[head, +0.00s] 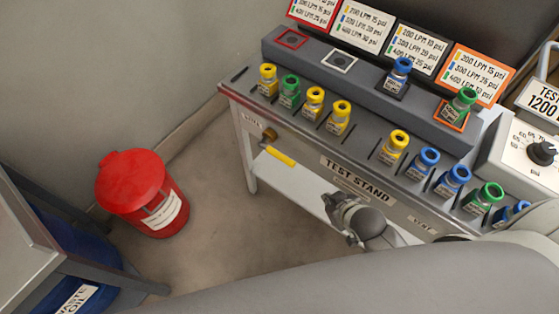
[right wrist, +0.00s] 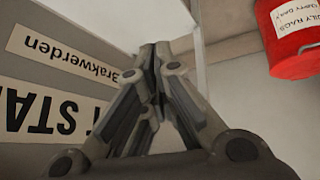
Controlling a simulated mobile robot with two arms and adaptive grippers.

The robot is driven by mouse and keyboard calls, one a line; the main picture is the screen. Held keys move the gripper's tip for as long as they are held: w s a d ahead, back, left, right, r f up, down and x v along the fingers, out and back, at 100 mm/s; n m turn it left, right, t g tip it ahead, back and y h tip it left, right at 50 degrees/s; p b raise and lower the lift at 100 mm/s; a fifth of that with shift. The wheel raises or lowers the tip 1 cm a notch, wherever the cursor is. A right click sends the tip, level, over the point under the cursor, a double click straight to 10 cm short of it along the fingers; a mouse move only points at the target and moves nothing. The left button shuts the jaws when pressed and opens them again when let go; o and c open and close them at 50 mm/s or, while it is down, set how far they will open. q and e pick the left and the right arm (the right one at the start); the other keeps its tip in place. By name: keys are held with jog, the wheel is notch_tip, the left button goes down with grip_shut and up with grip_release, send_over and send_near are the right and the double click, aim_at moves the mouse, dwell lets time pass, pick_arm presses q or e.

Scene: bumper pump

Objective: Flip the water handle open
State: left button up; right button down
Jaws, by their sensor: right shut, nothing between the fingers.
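The water handle (head: 281,157) is a yellow lever on a brass valve (head: 269,135) at the left end of the test stand's front. It slants down to the right in the head view. My right gripper (head: 338,205) is in front of the stand, below the TEST STAND label and to the right of the handle, apart from it. Its fingers also show in the right wrist view (right wrist: 160,55), shut and empty. The handle is not visible in the right wrist view. My left gripper is not in view.
The test stand (head: 235,93) carries several bottles with yellow, green and blue tops. A white lower shelf (head: 295,180) lies under it. A red bin (head: 140,190) stands on the floor at left, near a grey table (head: 30,235). Floor between is clear.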

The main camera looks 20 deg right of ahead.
jog(key=w+a+r+n+t+y, duration=0.3)
jog(key=w+r+n+t+y, duration=0.2)
jog(key=r+y, duration=0.3)
jog(key=shift+w+r+n+y, duration=0.3)
jog(key=shift+w+r+n, duration=0.4)
jog(key=shift+r, duration=1)
jog(key=shift+s, duration=0.15)
jog(key=shift+a, duration=0.1)
send_over(288, 164)
notch_tip(288, 164, down, 5)
jog(key=shift+f, duration=0.7)
jog(key=shift+b, duration=0.3)
